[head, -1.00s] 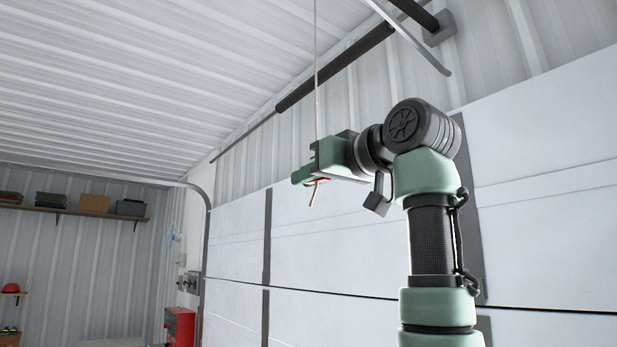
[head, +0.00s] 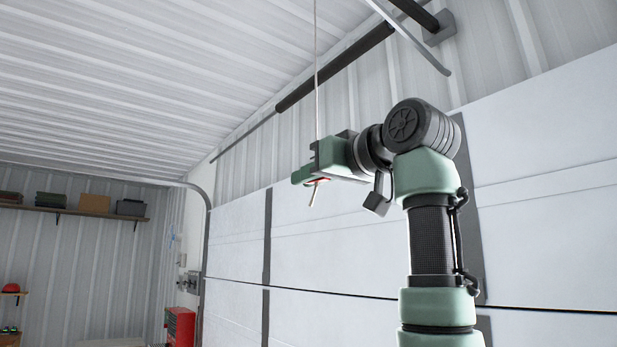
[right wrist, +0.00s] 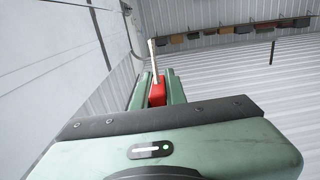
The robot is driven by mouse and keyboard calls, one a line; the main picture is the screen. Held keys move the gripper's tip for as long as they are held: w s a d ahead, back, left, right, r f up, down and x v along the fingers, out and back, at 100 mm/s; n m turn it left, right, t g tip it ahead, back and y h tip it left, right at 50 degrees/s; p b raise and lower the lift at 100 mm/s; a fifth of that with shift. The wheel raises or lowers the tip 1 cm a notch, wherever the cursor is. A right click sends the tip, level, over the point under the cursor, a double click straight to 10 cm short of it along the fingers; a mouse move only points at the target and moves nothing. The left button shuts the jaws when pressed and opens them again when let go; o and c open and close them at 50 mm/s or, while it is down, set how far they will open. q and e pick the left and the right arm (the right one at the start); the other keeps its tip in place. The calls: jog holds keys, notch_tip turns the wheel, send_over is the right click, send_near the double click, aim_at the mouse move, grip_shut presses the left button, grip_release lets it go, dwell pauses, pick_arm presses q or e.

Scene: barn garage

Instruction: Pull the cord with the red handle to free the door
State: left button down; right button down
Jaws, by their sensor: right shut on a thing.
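The cord (head: 316,75) hangs from above and runs down straight to my right gripper (head: 309,177) in the head view. The red handle (right wrist: 158,91) sits between the two green fingers in the right wrist view, with a short pale end of cord sticking out past it. My right gripper is shut on the handle. In the head view only a thin red edge of the handle shows below the fingers, with the pale cord end hanging under it. The white sectional door (head: 350,240) stands behind, closed as far as it shows. My left gripper is not in view.
A dark spring shaft (head: 335,68) and a metal rail (head: 410,37) run above the door. A shelf with boxes (head: 75,211) is on the far left wall, and a red tool cabinet (head: 180,326) stands below. The air around the gripper is clear.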

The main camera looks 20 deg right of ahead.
jog(key=shift+f, duration=0.1)
notch_tip(320, 180, down, 4)
jog(key=b, duration=0.3)
jog(key=shift+w+r, duration=0.1)
jog(key=shift+r, duration=0.1)
jog(key=c, duration=1.4)
grip_release()
jog(key=shift+c, duration=0.2)
jog(key=shift+w+a, duration=0.1)
jog(key=shift+w, duration=0.05)
